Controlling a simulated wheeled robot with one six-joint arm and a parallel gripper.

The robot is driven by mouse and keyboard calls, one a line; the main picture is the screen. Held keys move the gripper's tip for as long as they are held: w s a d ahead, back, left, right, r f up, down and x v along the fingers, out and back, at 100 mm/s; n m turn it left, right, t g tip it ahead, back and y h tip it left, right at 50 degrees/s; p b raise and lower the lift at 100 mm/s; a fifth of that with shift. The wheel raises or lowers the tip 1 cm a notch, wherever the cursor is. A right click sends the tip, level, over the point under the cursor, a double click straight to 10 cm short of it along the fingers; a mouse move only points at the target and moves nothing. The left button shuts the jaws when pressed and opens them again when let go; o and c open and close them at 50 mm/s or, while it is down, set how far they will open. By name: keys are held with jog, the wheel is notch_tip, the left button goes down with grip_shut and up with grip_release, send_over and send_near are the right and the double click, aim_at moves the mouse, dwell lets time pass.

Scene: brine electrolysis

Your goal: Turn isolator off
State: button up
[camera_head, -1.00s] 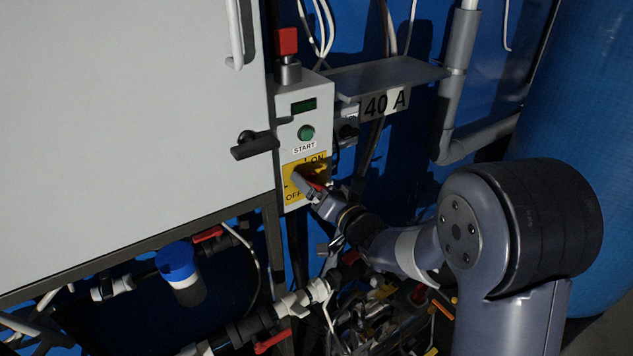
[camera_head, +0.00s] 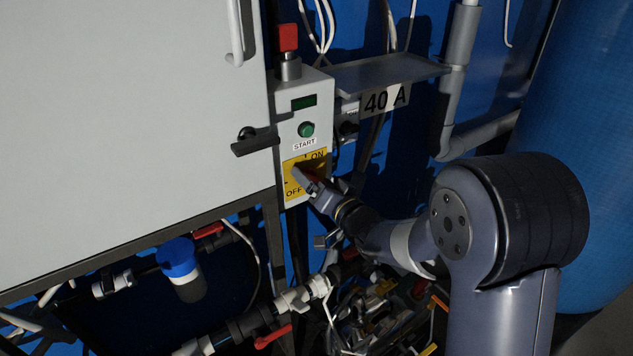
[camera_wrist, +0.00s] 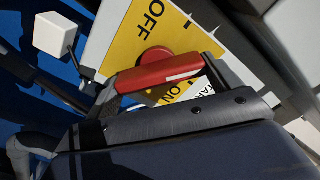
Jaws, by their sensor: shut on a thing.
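The isolator is a red rotary handle (camera_wrist: 158,72) with a white stripe, on a yellow plate (camera_wrist: 128,38) marked OFF and ON. In the head view the yellow plate (camera_head: 291,184) is low on the grey control box, with ON at its top right and OFF at its lower left. My gripper (camera_head: 303,177) is at the plate and hides much of it and most of the handle. In the wrist view my gripper (camera_wrist: 160,80) is shut on the red handle, with a finger at each side. The exact angle of the handle is hard to read.
Above the plate are a green START button (camera_head: 306,130), a small display (camera_head: 304,103) and a red-topped knob (camera_head: 288,40). A black door handle (camera_head: 255,143) juts out at left. A grey shelf (camera_head: 390,74) is at right. Pipes with red-levered valves (camera_head: 273,337) lie below.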

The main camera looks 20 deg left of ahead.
jog(key=shift+f+b, duration=0.1)
jog(key=shift+b, duration=0.25)
jog(key=n+b, duration=0.2)
jog(key=b, duration=0.1)
jog(key=shift+f+n+b, duration=0.15)
jog(key=shift+n+b, duration=0.15)
jog(key=shift+n, duration=0.1)
jog(key=n+b, duration=0.3)
jog(key=shift+s, duration=0.1)
jog(key=shift+r+n+b, duration=0.2)
jog(key=shift+n+b, duration=0.55)
jog(key=shift+n, duration=0.05)
jog(key=shift+r+n, duration=0.1)
jog(key=shift+n, duration=0.2)
jog(key=o, duration=0.8)
